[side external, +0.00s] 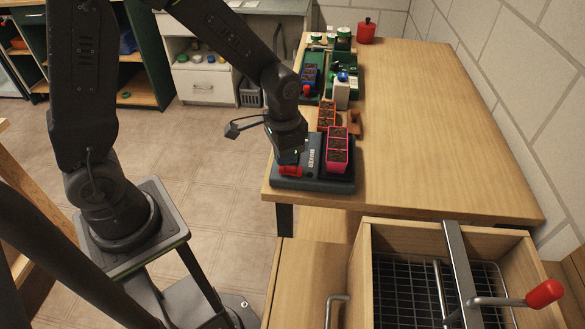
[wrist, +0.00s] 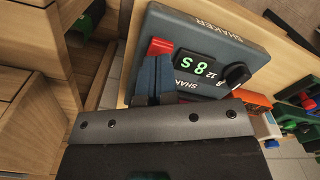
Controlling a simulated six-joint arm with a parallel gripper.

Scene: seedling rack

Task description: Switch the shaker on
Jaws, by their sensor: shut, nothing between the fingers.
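The shaker (side external: 313,184) is a flat dark grey device at the near end of the wooden table. In the wrist view the shaker (wrist: 212,45) shows lit green digits (wrist: 195,63), a black knob (wrist: 237,75) and a red switch (wrist: 160,46). The red switch also shows in the side view (side external: 290,171). My gripper (side external: 287,160) points down just above the switch. In the wrist view my gripper's blue-grey fingers (wrist: 154,78) are together, empty, and partly cover the switch. I cannot tell whether they touch it.
An orange pot (side external: 326,117), a brown piece (side external: 354,122) and a white bottle (side external: 342,92) stand behind the shaker. Green trays (side external: 345,85) and a red pot (side external: 366,31) are farther back. The table's right side (side external: 430,130) is clear. An open drawer (side external: 362,270) is in front.

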